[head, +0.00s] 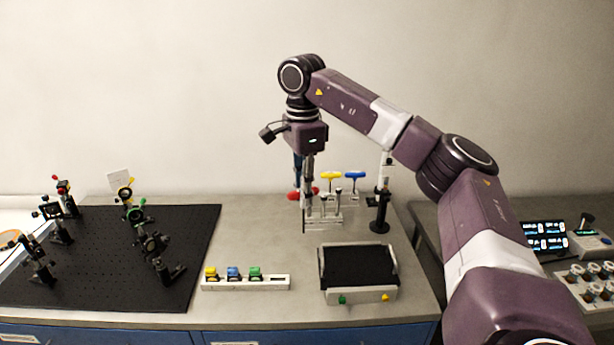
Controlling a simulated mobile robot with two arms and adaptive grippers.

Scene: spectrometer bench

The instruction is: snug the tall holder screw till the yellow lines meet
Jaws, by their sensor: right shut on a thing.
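My right gripper (308,196) points down over the tool rack at the back of the bench. It is shut on a red-handled tool (293,196), whose red ends show on both sides of the fingers. A thin dark shaft hangs below it. Several optic holders on posts stand on the black breadboard (190,245) at the left. My left gripper is out of view.
The rack (326,222) also holds yellow-handled (331,175) and blue-handled (355,175) tools. A black post stand (380,212) is close on its right. A black-topped tray (358,268) and a white strip with coloured blocks (245,283) lie in front. Bench between breadboard and rack is clear.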

